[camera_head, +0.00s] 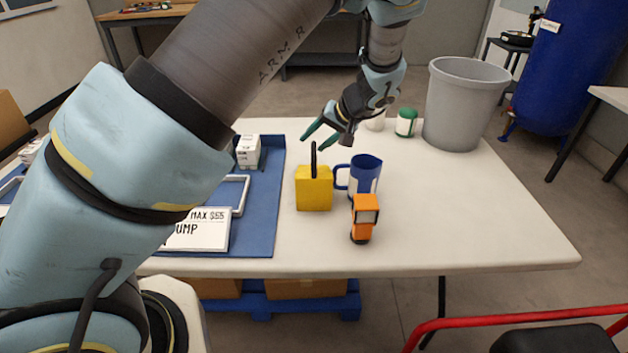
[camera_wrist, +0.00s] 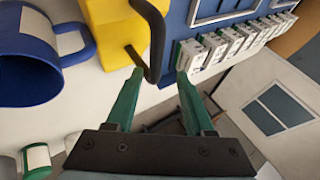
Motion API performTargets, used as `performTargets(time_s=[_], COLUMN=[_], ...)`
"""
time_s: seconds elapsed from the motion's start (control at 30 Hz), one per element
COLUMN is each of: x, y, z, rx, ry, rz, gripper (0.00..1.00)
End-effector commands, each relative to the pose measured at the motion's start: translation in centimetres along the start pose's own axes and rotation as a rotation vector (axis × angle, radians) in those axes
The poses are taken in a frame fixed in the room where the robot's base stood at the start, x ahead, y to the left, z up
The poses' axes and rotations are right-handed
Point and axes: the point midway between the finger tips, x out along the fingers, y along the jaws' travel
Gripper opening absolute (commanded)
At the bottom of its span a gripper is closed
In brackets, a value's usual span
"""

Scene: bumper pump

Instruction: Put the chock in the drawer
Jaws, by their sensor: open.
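The chock, a yellow block (camera_head: 314,194) with a black upright handle, stands on the white table just right of the blue panel. It also shows at the top of the wrist view (camera_wrist: 108,32), where its black handle reaches between the fingertips. My gripper (camera_head: 318,138) has green fingers spread apart, close to the handle top. In the wrist view my gripper (camera_wrist: 158,78) is open, with neither finger clearly pressing on the handle. A drawer cannot be made out for certain; the blue panel (camera_head: 262,215) at the left carries a pale rectangular frame and is partly hidden by my arm.
A blue and white mug (camera_head: 365,176) stands right beside the chock, with an orange tool-like object (camera_head: 363,218) in front. A grey bin (camera_head: 463,105) and a green and white can (camera_head: 406,122) are behind. The table's right side (camera_head: 480,215) is clear.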

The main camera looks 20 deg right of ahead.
Motion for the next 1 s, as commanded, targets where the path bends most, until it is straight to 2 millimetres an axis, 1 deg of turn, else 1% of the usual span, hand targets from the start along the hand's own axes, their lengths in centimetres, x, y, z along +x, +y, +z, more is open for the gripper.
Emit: performTargets(time_s=[0.17, 0.4, 0.5, 0.6, 0.77, 0.8, 1.0], x=[1.1, 4.2, 5.1, 5.5, 5.5, 5.5, 5.5], y=[0.0, 0.5, 0.6, 0.7, 0.7, 0.7, 0.7], z=[0.0, -0.1, -0.1, 0.0, 0.0, 0.0, 0.0], rx=[0.002, 0.001, 0.001, 0.000, 0.000, 0.000, 0.000], ry=[-0.002, -0.003, -0.001, -0.001, -0.001, -0.001, 0.000], rz=[-0.002, -0.003, -0.001, 0.000, 0.001, 0.001, 0.001], gripper=[0.53, 0.53, 0.53, 0.53, 0.53, 0.52, 0.30])
